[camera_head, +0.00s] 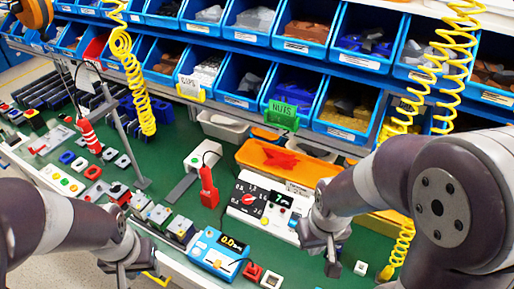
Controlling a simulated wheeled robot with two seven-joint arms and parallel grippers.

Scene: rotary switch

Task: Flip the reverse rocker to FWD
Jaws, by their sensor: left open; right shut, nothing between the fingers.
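A white control box (238,212) stands on the green bench, right of centre. Its black dial face carries a red knob (250,197), and a small display (285,200) sits to the right of it. My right gripper (333,268) is shut and empty, pointing down just right of and in front of the box. My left gripper (124,272) is open and empty at the lower left, far from the box, partly hidden by its own arm.
An orange tray (285,162) is behind the box. Blue parts bins (240,100) line the back. Yellow coiled cords (135,85) hang down.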

